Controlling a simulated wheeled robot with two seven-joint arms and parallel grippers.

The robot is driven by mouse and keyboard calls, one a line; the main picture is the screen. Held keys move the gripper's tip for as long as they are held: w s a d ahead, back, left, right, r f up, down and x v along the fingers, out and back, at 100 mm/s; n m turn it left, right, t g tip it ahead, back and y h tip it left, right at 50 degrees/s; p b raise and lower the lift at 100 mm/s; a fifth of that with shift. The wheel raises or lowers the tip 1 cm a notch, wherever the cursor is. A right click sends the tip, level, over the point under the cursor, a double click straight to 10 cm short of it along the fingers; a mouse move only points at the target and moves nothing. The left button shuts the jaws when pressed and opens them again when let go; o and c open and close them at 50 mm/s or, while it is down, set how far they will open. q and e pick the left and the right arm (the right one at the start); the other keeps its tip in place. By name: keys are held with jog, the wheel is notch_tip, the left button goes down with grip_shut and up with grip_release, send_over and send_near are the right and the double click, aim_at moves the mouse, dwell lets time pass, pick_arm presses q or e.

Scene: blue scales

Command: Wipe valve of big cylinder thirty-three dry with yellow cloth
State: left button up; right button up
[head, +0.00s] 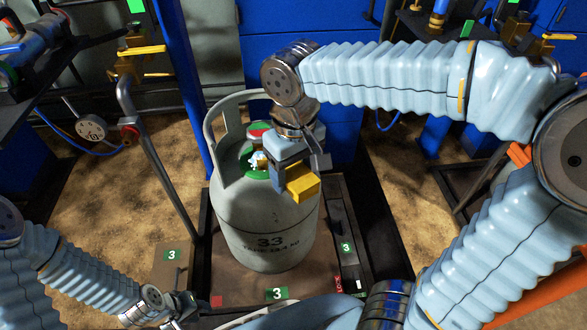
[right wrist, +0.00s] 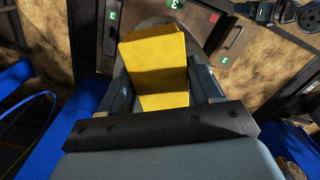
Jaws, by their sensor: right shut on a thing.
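The big grey cylinder (head: 262,222) marked 33 stands upright on a platform, with a raised collar and handle (head: 222,130) around its top. Its valve (head: 257,160) shows as white and green parts inside the collar, partly hidden by my right gripper. My right gripper (head: 292,172) points down at the collar's right side, shut on the yellow cloth (head: 303,184). The cloth is a folded block and also fills the middle of the right wrist view (right wrist: 155,60). I cannot tell whether it touches the cylinder. My left gripper (head: 182,306) is low at the left, away from the cylinder; its jaws are unclear.
The platform (head: 225,285) carries green labels with a 3 (head: 277,294). A grey pipe (head: 150,150) rises left of the cylinder, with a round gauge (head: 91,128) farther left. Blue cabinets (head: 300,20) stand behind. Sandy floor is open on both sides.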

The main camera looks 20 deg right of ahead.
jog(key=shift+r, duration=0.1)
jog(key=shift+w+a+f, duration=0.1)
jog(key=shift+w+f, duration=0.2)
jog(key=shift+w, duration=0.2)
jog(key=w+f, duration=0.1)
jog(key=w, duration=0.1)
jog(key=w+a+f, duration=0.1)
jog(key=w, duration=0.2)
jog(key=w+a+f+p, duration=0.1)
jog(key=w, duration=0.2)
jog(key=shift+w, duration=0.1)
jog(key=shift+w+f, duration=0.1)
jog(key=shift+w, duration=0.15)
jog(key=shift+c, duration=0.4)
jog(key=shift+w, duration=0.15)
jog(key=shift+w+p, duration=0.35)
jog(key=shift+w, duration=0.05)
jog(key=shift+w+a, duration=0.15)
jog(key=shift+w, duration=0.15)
jog(key=shift+c, duration=0.4)
jog(key=shift+s, duration=0.1)
